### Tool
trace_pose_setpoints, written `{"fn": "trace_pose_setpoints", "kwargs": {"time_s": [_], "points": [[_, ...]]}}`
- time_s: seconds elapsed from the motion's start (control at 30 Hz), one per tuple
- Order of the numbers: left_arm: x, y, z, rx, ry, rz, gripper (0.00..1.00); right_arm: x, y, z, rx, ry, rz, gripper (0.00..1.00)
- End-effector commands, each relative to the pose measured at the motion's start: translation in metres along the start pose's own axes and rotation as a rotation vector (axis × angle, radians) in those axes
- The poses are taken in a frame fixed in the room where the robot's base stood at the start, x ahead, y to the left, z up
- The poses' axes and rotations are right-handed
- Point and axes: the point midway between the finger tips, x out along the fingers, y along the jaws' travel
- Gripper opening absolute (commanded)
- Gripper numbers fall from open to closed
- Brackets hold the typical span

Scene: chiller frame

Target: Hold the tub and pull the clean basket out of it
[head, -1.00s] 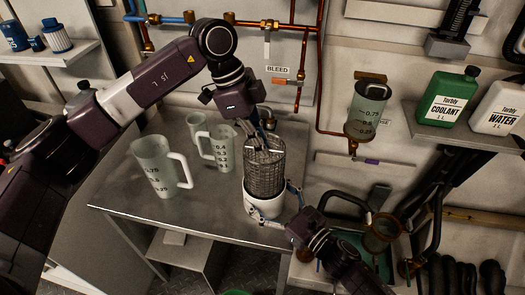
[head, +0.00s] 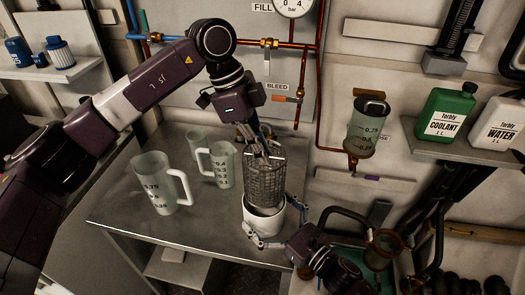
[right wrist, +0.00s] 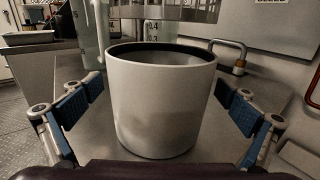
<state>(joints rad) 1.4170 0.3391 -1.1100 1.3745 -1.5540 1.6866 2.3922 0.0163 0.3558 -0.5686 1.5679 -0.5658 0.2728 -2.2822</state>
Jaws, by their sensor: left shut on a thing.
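The basket (head: 265,182) is a grey wire-mesh cylinder. My left gripper (head: 262,153) is shut on its top and holds it upright over the tub. The tub (head: 264,222) is a white round cup standing on the metal table; its dark opening shows in the right wrist view (right wrist: 163,105). There the basket's bottom (right wrist: 165,12) hangs above the rim, with a gap between. My right gripper (right wrist: 165,115) is open, one blue-padded finger on each side of the tub, with space between pads and wall. In the head view, its fingers (head: 278,226) reach around the tub's front.
A large measuring jug (head: 154,183) and a smaller jug (head: 217,166) stand on the table (head: 205,228) left of the tub, with another vessel behind. Copper pipes (head: 318,90) run up the wall behind. The table's front left is clear.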

Motion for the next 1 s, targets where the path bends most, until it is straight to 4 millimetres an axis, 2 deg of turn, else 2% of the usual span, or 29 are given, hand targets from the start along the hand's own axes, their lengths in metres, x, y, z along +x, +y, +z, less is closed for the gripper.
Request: {"fn": "trace_pose_setpoints", "kwargs": {"time_s": [0.27,0.37,0.6,0.8,1.0], "points": [[0.0,0.0,0.0,0.0,0.0,0.0,0.0,-0.005,0.0,-0.001,0.0,0.001,0.0,1.0],[0.0,0.0,0.0,0.0,0.0,0.0,0.0,-0.018,0.0,-0.001,0.001,0.002,-0.001,1.0],[0.0,0.0,0.0,0.0,0.0,0.0,0.0,-0.067,0.001,-0.001,0.001,0.004,0.0,1.0],[0.0,0.0,0.0,0.0,0.0,-0.001,0.0,-0.101,0.0,-0.001,0.002,0.002,-0.001,1.0],[0.0,0.0,0.0,0.0,0.0,0.0,0.0,-0.118,0.0,-0.001,0.001,0.001,0.0,1.0]]}}
